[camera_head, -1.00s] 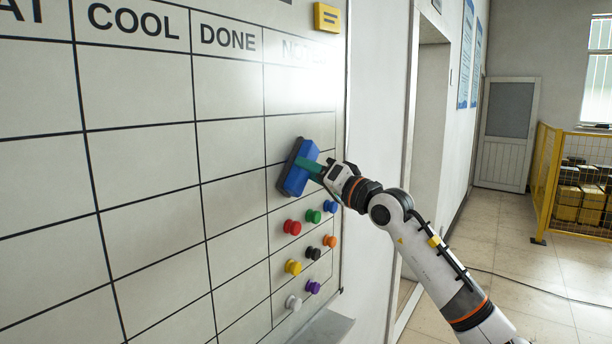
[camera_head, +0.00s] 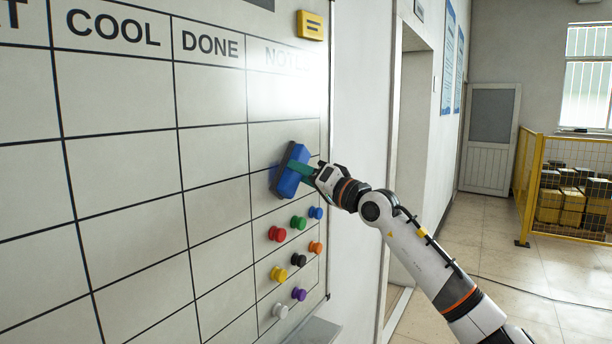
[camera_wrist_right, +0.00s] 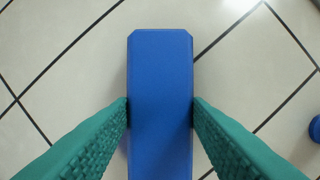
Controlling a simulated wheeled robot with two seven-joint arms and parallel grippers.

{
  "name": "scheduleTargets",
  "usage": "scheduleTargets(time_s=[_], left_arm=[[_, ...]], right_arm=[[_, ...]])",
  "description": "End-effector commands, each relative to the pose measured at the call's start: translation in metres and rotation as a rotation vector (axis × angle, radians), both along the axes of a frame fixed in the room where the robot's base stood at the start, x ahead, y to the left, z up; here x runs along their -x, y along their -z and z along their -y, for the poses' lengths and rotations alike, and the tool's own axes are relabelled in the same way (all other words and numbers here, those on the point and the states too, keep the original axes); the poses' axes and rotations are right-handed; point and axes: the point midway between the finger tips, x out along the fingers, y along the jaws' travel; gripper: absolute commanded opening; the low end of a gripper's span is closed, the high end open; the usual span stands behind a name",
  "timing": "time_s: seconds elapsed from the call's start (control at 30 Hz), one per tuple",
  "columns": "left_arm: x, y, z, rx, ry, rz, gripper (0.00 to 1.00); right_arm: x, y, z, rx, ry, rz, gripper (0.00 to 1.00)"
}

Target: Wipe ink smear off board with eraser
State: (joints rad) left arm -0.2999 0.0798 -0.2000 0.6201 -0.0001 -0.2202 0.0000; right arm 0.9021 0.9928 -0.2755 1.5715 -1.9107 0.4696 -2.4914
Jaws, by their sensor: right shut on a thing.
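The blue eraser (camera_head: 290,171) has a dark grey pad side that faces the whiteboard (camera_head: 215,95). It is tilted and at or very near the board, in the column on the right; I cannot tell if it touches. My right gripper (camera_head: 304,170) is shut on the eraser. In the right wrist view the two green fingers press the sides of the blue eraser (camera_wrist_right: 160,85), with the gripper (camera_wrist_right: 160,115) centred on it. No ink smear shows in either view; the eraser could hide some of the board. My left gripper is not in view.
Several coloured magnets, such as the red one (camera_head: 277,233), sit on the board just below the eraser. A yellow block (camera_head: 311,25) is at the top right edge. A grey tray (camera_head: 318,331) is below the board. A doorway and yellow fence (camera_head: 530,190) stand at right.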

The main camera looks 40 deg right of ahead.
Motion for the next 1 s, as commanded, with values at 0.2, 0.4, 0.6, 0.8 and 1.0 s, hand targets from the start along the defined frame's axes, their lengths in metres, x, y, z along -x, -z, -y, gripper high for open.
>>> scheduleTargets(time_s=[0.2,0.4,0.6,0.8,1.0], left_arm=[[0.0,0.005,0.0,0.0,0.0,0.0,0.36],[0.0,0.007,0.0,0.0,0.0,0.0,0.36],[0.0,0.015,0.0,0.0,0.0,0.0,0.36],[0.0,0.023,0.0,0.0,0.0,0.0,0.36],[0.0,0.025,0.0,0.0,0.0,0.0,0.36]], right_arm=[[0.008,0.003,-0.02,0.001,-0.005,-0.001,0.25],[0.011,0.002,-0.027,-0.001,-0.004,-0.002,0.25],[0.017,0.004,-0.039,0.0,-0.007,0.0,0.25],[0.024,0.003,-0.054,0.0,-0.006,-0.001,0.25],[0.027,0.001,-0.059,-0.002,-0.004,-0.001,0.25]])
